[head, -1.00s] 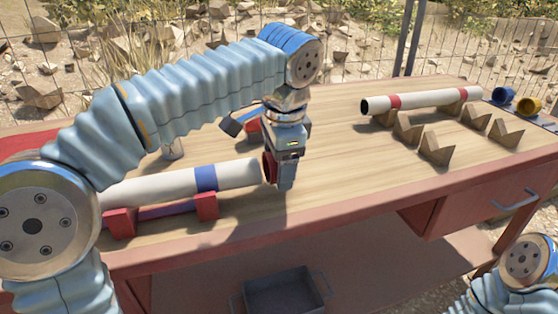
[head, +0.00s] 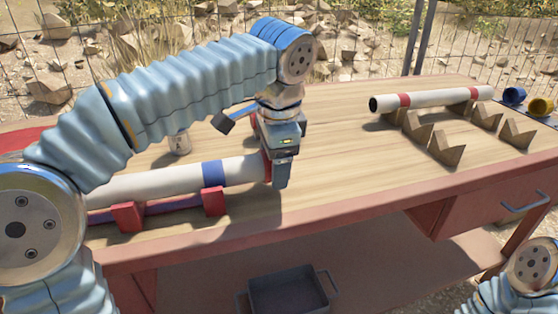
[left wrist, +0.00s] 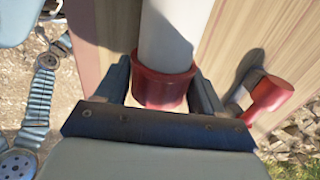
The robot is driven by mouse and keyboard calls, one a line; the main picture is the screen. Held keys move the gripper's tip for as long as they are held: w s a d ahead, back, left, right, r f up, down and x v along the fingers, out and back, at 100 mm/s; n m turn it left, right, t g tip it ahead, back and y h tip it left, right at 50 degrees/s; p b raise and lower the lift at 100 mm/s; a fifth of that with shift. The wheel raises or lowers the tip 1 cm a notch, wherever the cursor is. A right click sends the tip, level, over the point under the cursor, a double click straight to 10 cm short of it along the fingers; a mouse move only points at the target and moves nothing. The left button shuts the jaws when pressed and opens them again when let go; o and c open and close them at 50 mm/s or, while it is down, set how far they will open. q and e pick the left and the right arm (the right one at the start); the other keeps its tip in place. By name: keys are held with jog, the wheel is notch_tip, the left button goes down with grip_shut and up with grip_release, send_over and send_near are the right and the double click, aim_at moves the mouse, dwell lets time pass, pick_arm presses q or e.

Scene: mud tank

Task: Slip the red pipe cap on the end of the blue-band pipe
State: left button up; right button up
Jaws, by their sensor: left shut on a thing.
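The blue-band pipe (head: 140,186) is white with a blue band (head: 213,173) and lies level on a red stand (head: 128,217) at the left of the table. My left gripper (head: 279,178) is at its right end, shut on the red pipe cap (left wrist: 163,88). In the left wrist view the cap sits between the fingers, and the white pipe (left wrist: 166,35) runs into its rim. The cap looks in line with the pipe and over its end; how deep it sits is hidden. In the head view only a sliver of the cap shows.
A red-banded pipe (head: 435,97) lies on wooden V-blocks (head: 418,131) at the back right, near blue (head: 514,95) and yellow (head: 539,106) caps. A dark-headed tool (head: 222,122) is behind my gripper. A can (head: 180,143) stands behind the pipe. The table's middle is clear.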

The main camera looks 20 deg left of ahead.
pick_arm(q)
jog(key=shift+s+a, duration=0.8)
jog(key=shift+a, duration=0.35)
jog(key=o, duration=0.9)
jog(key=r+p, duration=0.1)
jog(key=r, duration=0.3)
jog(key=s+d+r+p, duration=0.1)
jog(key=r, duration=0.4)
jog(key=s+r+p, duration=0.1)
jog(key=r, duration=0.3)
jog(key=shift+s+d+r+p, duration=0.2)
jog(key=shift+d+r+p, duration=0.05)
jog(key=shift+d+p, duration=0.1)
